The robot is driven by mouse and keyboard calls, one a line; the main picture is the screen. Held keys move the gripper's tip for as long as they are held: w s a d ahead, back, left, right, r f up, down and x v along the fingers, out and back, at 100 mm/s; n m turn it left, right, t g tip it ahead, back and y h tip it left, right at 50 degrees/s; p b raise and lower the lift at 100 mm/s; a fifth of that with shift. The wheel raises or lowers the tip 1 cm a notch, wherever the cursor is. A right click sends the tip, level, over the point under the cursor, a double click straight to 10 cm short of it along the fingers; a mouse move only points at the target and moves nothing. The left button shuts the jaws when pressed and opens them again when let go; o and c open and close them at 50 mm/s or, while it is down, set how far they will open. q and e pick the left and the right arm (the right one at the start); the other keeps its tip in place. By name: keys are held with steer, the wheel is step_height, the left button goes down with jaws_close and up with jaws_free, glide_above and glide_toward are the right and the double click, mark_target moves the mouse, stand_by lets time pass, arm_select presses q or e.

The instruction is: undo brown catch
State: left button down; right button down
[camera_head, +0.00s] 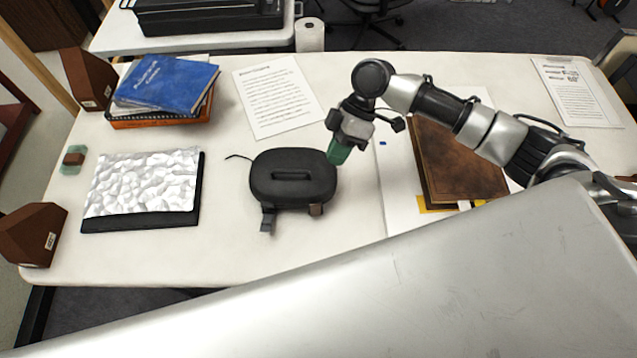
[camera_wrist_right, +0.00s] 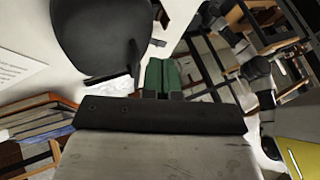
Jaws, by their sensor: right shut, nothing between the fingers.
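A black oval case (camera_head: 293,175) with a moulded handle on its lid lies on the white table. A dark grey catch (camera_head: 267,220) is at the left of the same edge. My right gripper (camera_head: 339,152), with green fingertips, is shut and empty just beyond the case's right back side, apart from the brown catch. In the right wrist view, the green fingertips (camera_wrist_right: 162,75) are together beside the dark case (camera_wrist_right: 100,40). My left gripper is not in view.
A brown leather book (camera_head: 460,165) lies to the right. A box with a crumpled white top (camera_head: 140,185) lies left, and a blue book (camera_head: 168,82) tops a stack behind it. A printed sheet (camera_head: 278,95) lies behind the case. Table in front of the case is clear.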

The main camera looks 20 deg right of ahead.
mark_target(317, 198)
steer(key=p+x, duration=0.1)
steer(key=x, duration=0.7)
steer(key=shift+a+f+p, duration=0.25)
steer(key=shift+p, duration=0.1)
steer(key=shift+s+a+f, duration=0.15)
steer(key=shift+a+f, duration=0.15)
steer(key=shift+f, duration=0.3)
